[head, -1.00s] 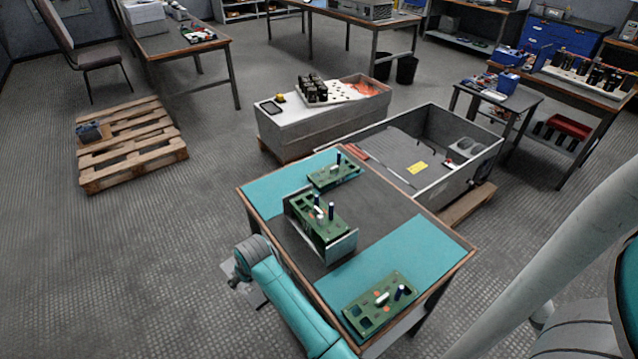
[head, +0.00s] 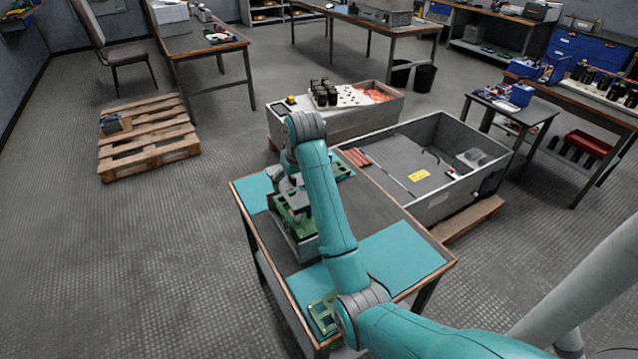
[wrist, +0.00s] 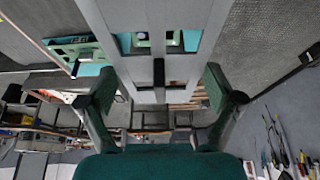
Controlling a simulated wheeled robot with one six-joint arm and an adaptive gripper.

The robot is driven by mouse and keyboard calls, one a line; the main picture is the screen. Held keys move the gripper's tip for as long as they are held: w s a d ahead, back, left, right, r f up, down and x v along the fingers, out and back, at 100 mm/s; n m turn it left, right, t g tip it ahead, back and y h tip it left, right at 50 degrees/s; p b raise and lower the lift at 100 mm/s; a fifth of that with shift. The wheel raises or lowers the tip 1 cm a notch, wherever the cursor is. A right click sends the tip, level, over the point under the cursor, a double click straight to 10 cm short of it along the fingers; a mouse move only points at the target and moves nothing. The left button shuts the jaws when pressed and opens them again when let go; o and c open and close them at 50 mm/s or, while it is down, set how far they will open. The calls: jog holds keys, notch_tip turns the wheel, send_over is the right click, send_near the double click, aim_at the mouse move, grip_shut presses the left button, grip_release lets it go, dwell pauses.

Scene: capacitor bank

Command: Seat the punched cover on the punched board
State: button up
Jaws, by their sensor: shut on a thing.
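The punched cover (wrist: 165,14) is a grey plate with rectangular openings. It fills the top middle of the wrist view, between the two dark fingers of my gripper (wrist: 159,82), which is shut on it. In the head view my gripper (head: 294,200) is above the middle green board (head: 284,222), in a grey housing on the table. The arm hides much of that board. Green board parts and teal mat show through the cover's openings; whether cover and board touch cannot be told. A far board (head: 344,168) and a near board (head: 321,314) are partly hidden by my arm.
The wood-edged table (head: 262,250) has teal mats; its right mat (head: 405,248) is clear. A grey open bin (head: 445,206) on a pallet stands behind it. A crate with black cylinders (head: 335,122) stands farther back. A pallet (head: 150,140) lies at left.

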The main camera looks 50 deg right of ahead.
jog(key=shift+s+d+f, duration=0.1)
jog(key=shift+s+d, duration=0.15)
jog(key=shift+s, duration=0.15)
jog(key=shift+f, duration=3.1)
jog(key=shift+f, duration=1.25)
jog(key=o, duration=1)
jog(key=v, duration=0.7)
jog(key=shift+s+r, duration=0.2)
